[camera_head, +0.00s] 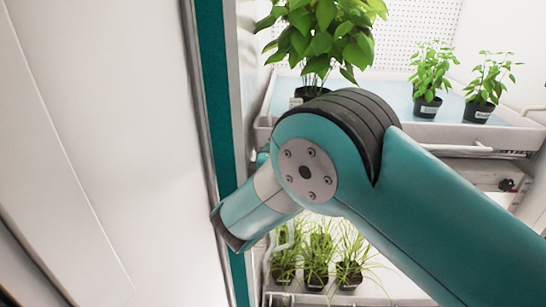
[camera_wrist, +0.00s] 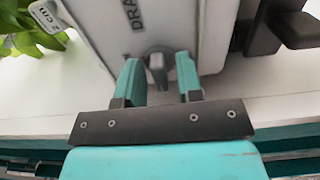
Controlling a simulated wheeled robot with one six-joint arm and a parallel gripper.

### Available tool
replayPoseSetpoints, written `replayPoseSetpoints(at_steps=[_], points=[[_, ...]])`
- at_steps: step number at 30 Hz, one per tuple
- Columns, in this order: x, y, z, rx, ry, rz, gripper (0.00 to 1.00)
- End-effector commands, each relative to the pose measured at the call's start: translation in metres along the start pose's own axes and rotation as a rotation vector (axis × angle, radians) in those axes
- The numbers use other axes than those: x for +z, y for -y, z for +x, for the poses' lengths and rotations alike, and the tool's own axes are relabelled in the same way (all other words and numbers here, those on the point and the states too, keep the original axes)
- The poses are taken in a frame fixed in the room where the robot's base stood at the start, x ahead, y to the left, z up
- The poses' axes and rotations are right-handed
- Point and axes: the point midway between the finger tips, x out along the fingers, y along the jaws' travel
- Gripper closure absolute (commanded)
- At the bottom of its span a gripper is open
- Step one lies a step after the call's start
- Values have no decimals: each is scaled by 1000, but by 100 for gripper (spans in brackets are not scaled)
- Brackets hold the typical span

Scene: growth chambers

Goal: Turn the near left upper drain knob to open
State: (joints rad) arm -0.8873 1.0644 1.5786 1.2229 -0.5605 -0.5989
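The drain knob (camera_wrist: 157,66) is a small grey lever in the wrist view, on a white panel (camera_wrist: 205,55) with a partly visible "DRA" label (camera_wrist: 130,14). My gripper (camera_wrist: 158,75) is open, its two teal fingers on either side of the knob. Gaps show between the knob and each finger, so I see no clear contact. In the head view my teal arm reaches to the left chamber edge. It covers the area of the knob there, and my gripper's fingers are hidden.
An upper tray (camera_head: 395,110) holds leafy potted plants, one large (camera_head: 322,35). Below it, grassy pots (camera_head: 318,260) stand on a lower shelf. A white door panel (camera_head: 110,150) fills the left. A dark bracket-like part (camera_wrist: 265,30) stands right of the knob in the wrist view.

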Motion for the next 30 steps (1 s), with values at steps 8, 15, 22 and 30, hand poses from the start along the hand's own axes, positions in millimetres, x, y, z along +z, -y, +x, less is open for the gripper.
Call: replayPoseSetpoints(at_steps=[8, 15, 22, 30], points=[[0, 4, 0, 0, 1, 46, 90], [0, 8, 0, 2, 0, 194, 90], [0, 10, 0, 3, 0, 407, 90], [1, 10, 0, 2, 1, 664, 90]])
